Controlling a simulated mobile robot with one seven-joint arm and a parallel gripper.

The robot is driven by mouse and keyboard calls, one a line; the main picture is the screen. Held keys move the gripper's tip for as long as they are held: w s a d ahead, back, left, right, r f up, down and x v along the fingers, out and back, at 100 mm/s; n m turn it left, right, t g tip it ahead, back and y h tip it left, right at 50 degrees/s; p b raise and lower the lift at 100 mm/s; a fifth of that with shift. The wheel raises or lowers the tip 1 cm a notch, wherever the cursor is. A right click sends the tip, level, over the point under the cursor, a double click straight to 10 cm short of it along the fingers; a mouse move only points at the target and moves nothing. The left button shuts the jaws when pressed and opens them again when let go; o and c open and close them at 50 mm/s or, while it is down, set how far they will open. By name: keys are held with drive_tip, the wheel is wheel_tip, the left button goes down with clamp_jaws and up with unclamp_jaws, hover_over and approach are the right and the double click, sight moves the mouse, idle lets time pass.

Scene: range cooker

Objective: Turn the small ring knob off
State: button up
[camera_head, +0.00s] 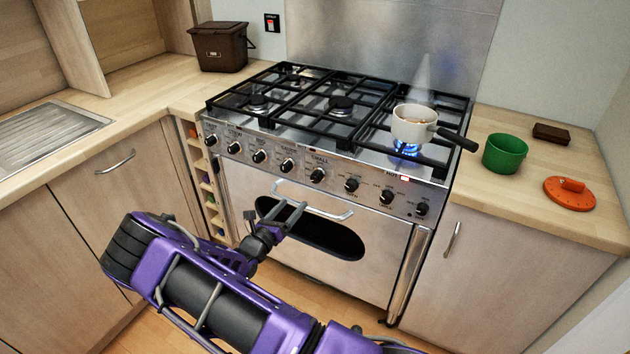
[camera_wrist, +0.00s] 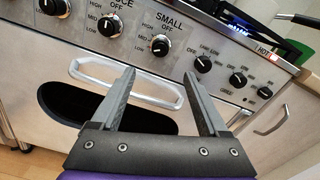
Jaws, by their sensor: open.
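The small ring knob (camera_head: 317,175) is a round black knob on the cooker's steel front panel, under the label SMALL. In the wrist view the knob (camera_wrist: 160,45) has OFF above it and HIGH, MID and LOW to its left; I cannot tell its exact setting. My gripper (camera_head: 288,212) is open and empty, in front of the oven door near its handle, below and apart from the knob. In the wrist view my gripper (camera_wrist: 158,80) has its fingers spread, with the knob beyond and above the gap. A blue flame (camera_head: 407,149) burns at the front right ring.
A white pan (camera_head: 413,125) stands over the flame, its dark handle jutting right. The oven door handle (camera_head: 312,201) sticks out near my fingers. Other black knobs flank the small one, including the right neighbour (camera_head: 351,185). A green pot (camera_head: 504,153) stands on the right counter.

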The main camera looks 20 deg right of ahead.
sight(314, 180)
drive_tip(key=x, duration=1.4)
drive_tip(key=shift+b, duration=0.3)
clamp_jaws()
